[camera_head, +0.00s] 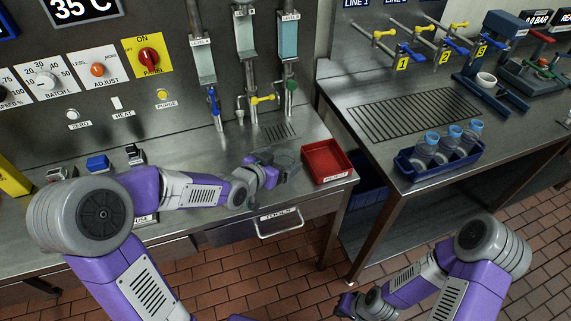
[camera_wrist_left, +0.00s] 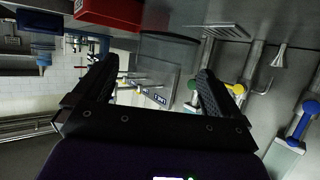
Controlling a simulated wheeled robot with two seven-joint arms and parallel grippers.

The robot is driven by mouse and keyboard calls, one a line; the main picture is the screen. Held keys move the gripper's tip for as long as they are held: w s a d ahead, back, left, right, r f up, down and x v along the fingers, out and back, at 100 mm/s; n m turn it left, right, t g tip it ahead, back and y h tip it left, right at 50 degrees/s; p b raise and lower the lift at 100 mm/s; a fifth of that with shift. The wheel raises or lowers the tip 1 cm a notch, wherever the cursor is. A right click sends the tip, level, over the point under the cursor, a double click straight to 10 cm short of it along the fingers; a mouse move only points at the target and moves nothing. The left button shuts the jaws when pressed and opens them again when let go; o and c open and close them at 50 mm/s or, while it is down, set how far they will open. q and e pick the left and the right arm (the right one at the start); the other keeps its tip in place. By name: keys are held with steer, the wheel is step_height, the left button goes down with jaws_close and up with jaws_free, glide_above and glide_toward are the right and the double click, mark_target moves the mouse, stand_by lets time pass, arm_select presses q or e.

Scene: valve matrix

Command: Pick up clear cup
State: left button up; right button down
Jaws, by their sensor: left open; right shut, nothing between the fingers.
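The clear cup (camera_head: 287,159) stands on the steel counter, just left of the red tray. In the left wrist view the see-through cup (camera_wrist_left: 167,62) shows between my two fingers, its walls letting the background through. My left gripper (camera_head: 270,167) is open at the cup in the head view, and it also shows in the left wrist view (camera_wrist_left: 155,78). I cannot tell whether either finger touches the cup. My right gripper (camera_head: 345,304) is shut and empty, low over the brick floor, away from the counter.
The red tray (camera_head: 327,178) sits at the counter's right end, close to the cup. Valve pipes with blue, yellow and green handles stand behind. A blue crate (camera_head: 432,174) with clear blue-capped bottles is on the right table. A gap separates counter and table.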

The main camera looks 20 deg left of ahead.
mark_target(290, 154)
arm_select(q)
steer(key=x, duration=0.3)
steer(key=b+x, duration=0.1)
steer(key=shift+w+a+f, duration=0.15)
steer(key=shift+a+f, duration=0.05)
steer(key=shift+f, duration=0.25)
steer(key=shift+w+d, duration=0.1)
steer(key=shift+w, duration=0.2)
steer(key=shift+c, duration=0.2)
steer(key=c, duration=1)
